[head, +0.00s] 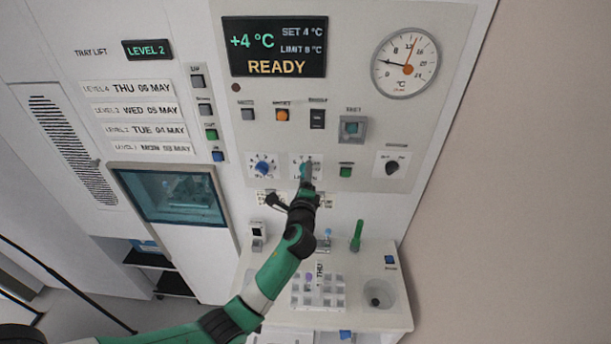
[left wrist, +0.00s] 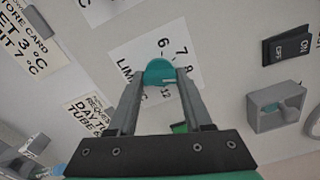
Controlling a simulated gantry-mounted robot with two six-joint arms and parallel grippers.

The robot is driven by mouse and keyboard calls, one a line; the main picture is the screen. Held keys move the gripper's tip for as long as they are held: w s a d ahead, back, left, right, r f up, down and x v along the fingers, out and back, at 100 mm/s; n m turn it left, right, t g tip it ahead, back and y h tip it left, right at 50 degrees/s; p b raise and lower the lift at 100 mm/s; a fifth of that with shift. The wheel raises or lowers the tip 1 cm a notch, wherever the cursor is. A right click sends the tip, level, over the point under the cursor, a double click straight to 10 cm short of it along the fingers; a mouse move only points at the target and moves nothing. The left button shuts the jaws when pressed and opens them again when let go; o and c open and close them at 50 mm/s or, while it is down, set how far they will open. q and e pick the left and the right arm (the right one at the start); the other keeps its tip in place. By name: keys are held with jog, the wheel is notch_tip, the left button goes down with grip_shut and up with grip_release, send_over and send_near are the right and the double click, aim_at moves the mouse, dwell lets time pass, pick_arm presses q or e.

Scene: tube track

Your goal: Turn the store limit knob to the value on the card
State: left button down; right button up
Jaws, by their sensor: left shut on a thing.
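The teal limit knob (head: 303,169) is on the white dial plate low on the panel, partly hidden by my gripper. In the left wrist view the knob (left wrist: 159,70) sits between the fingers, with 6, 7 and 8 printed beyond it. My left gripper (head: 308,171) is shut on it. The store card (left wrist: 25,38) is cut off at the left of that view; its limit line reads 7 °C. The display (head: 275,47) shows +4 °C, SET 4 °C, READY and a small limit figure that looks like 8 °C. My right gripper is not in view.
A blue knob (head: 263,167) on its own dial is left of the limit knob. A green button (head: 346,171) and a black knob (head: 392,167) are to the right. Below, a shelf holds a tube rack (head: 330,294) and a round cup (head: 378,295).

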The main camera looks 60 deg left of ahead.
pick_arm(q)
jog(key=shift+n+b, duration=2.65)
jog(key=shift+n, duration=1.05)
jog(key=shift+c, duration=1.6)
grip_release()
jog(key=shift+d, duration=0.15)
jog(key=p+v, duration=0.5)
jog(key=v, duration=0.6)
jog(key=shift+s+p, duration=0.2)
jog(key=shift+p, duration=0.15)
